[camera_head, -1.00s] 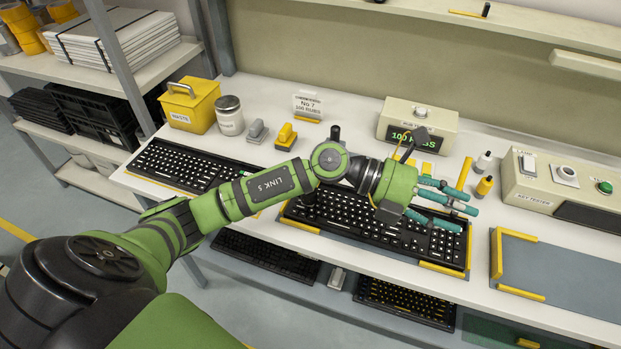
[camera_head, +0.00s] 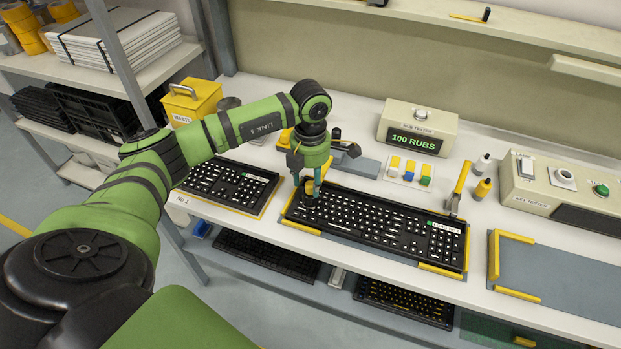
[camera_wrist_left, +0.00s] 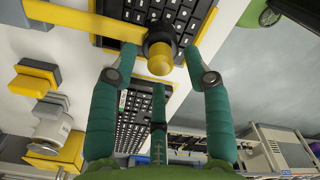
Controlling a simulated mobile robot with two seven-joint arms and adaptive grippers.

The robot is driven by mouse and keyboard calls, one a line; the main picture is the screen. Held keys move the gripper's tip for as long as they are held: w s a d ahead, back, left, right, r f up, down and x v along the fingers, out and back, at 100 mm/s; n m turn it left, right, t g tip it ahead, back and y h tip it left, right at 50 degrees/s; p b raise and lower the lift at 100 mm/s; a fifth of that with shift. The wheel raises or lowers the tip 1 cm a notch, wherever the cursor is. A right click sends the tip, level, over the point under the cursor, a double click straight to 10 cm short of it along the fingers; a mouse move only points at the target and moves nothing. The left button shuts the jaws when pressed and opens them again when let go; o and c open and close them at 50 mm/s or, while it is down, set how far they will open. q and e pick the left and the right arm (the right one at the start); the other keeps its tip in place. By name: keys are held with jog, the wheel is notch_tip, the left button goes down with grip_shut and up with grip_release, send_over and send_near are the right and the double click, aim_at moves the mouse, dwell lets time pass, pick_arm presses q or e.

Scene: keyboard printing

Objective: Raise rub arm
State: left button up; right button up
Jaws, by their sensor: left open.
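The rub arm shows in the wrist view as a flat yellow bar (camera_wrist_left: 78,17) ending in a round black head with a yellow knob (camera_wrist_left: 160,62) on top. The head rests on or just over the keyboard; I cannot tell if it touches. My left gripper (camera_head: 310,194) points down over the left end of the middle black keyboard (camera_head: 385,225). Its teal fingers (camera_wrist_left: 160,80) are open and spread around the knob, with no clear contact. In the head view a bit of the yellow knob (camera_head: 310,186) shows between the fingers, and my arm hides much of the rub arm.
The rub tester (camera_head: 417,128) stands behind, its display reading 100 RUBS. A second keyboard (camera_head: 230,187) lies to the left. A yellow-handled tool (camera_head: 460,180), small bottles (camera_head: 483,188) and the key tester (camera_head: 560,180) are to the right. The grey mat (camera_head: 560,275) is empty.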

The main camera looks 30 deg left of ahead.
pick_arm(q)
jog(key=shift+f, duration=0.9)
grip_shut()
jog(key=shift+a+r, duration=0.1)
jog(key=shift+a, duration=0.05)
